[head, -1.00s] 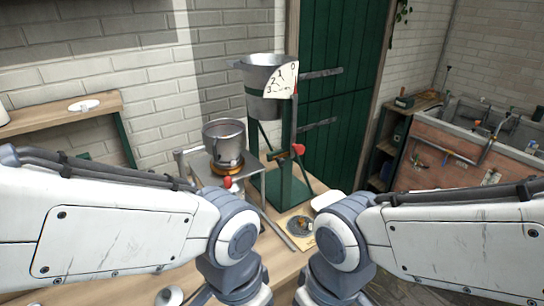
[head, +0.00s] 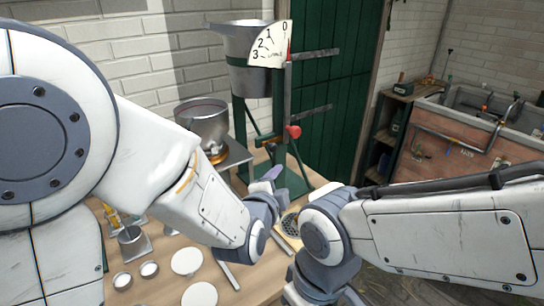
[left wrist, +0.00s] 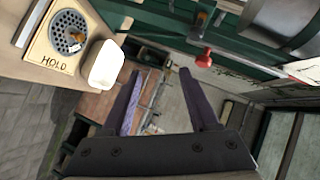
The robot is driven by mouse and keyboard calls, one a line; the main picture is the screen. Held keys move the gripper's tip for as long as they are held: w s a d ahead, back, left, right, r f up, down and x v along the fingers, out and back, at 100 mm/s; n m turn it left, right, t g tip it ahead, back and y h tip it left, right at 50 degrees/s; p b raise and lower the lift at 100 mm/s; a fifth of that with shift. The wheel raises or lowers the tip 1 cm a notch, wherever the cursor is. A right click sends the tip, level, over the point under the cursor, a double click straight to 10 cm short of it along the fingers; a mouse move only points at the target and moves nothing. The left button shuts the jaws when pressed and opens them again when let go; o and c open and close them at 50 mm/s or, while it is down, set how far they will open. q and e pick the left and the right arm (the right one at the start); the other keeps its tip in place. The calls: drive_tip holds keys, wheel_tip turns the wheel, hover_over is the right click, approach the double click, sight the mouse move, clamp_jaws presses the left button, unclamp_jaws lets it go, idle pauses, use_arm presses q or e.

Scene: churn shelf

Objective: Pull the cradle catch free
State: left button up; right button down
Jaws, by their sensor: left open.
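A green stand (head: 240,125) holds a grey metal bucket (head: 245,45) with a numbered dial card (head: 271,45). A red knob (head: 294,131) sits on its upright; which part is the cradle catch I cannot tell for sure. A red knob also shows in the left wrist view (left wrist: 205,60), just right of the right finger in the picture and apart from it. My left gripper (left wrist: 161,76) is open and empty; in the head view a purple finger (head: 271,173) shows in front of the stand's base. My right gripper's fingers are out of view; only its wrist shows.
A metal pot (head: 202,122) stands on a burner left of the stand. White discs (head: 187,261) and small cups lie at the front. A brick sink (head: 465,150) is at right.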

sight(273, 150)
use_arm(q)
drive_tip(key=w+t, duration=0.1)
drive_tip(key=w, duration=0.3)
drive_tip(key=w+a+r+m+t+y, duration=0.1)
drive_tip(key=w, duration=0.3)
drive_tip(key=w+m+t+p, duration=0.1)
drive_tip(key=w+t, duration=0.1)
drive_tip(key=w, duration=0.2)
drive_tip(key=shift+w+a+r+y, duration=0.15)
drive_tip(key=shift+w+r+y, duration=0.1)
drive_tip(key=shift+w+y, duration=0.15)
clamp_jaws()
idle(1.0)
